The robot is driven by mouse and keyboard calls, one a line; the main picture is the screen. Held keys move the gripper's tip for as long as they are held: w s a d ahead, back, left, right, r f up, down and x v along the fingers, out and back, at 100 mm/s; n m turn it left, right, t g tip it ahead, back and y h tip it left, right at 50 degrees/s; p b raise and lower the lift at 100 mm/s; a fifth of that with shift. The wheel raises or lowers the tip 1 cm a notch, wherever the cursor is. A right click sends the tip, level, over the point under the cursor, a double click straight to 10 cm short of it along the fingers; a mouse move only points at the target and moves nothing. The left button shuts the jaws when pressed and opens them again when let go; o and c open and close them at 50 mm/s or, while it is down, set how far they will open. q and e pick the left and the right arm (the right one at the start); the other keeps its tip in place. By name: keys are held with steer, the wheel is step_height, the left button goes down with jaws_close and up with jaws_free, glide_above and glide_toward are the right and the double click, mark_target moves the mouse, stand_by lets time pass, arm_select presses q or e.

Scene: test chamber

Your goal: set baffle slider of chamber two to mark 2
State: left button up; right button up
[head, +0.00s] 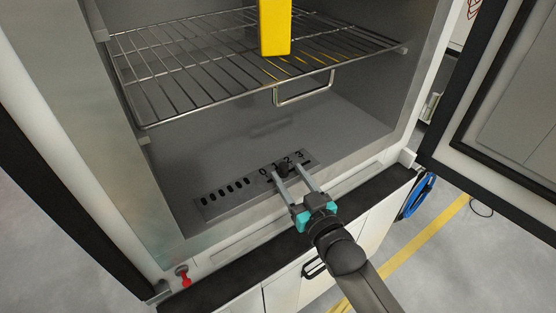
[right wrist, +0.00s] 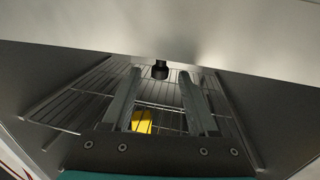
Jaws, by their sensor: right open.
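The baffle slider plate (head: 232,198) lies on the chamber floor near the front edge, with a row of dark slots and the figures 0, 2 and 3 readable. The slider's black knob (head: 282,167) stands near the 2; the mark 1 is not readable and the exact setting is hard to tell. My right gripper (head: 288,171) is open, its two fingers reaching in over the front sill to either side of the knob. In the right wrist view the knob (right wrist: 160,69) shows between the fingertips, with gaps on both sides. My left gripper is not in view.
A wire shelf (head: 180,80) spans the chamber above, with a yellow block (head: 274,28) on it and a metal loop handle (head: 304,90) at its front. The open door (head: 500,110) stands at the right. A red-knobbed lever (head: 185,277) is at the lower left.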

mark_target(282, 164)
steer(key=b+x, duration=0.1)
steer(key=x, duration=0.5)
steer(key=shift+w+a, duration=0.15)
steer(key=shift+w, duration=0.15)
jaws_close()
stand_by(1.2)
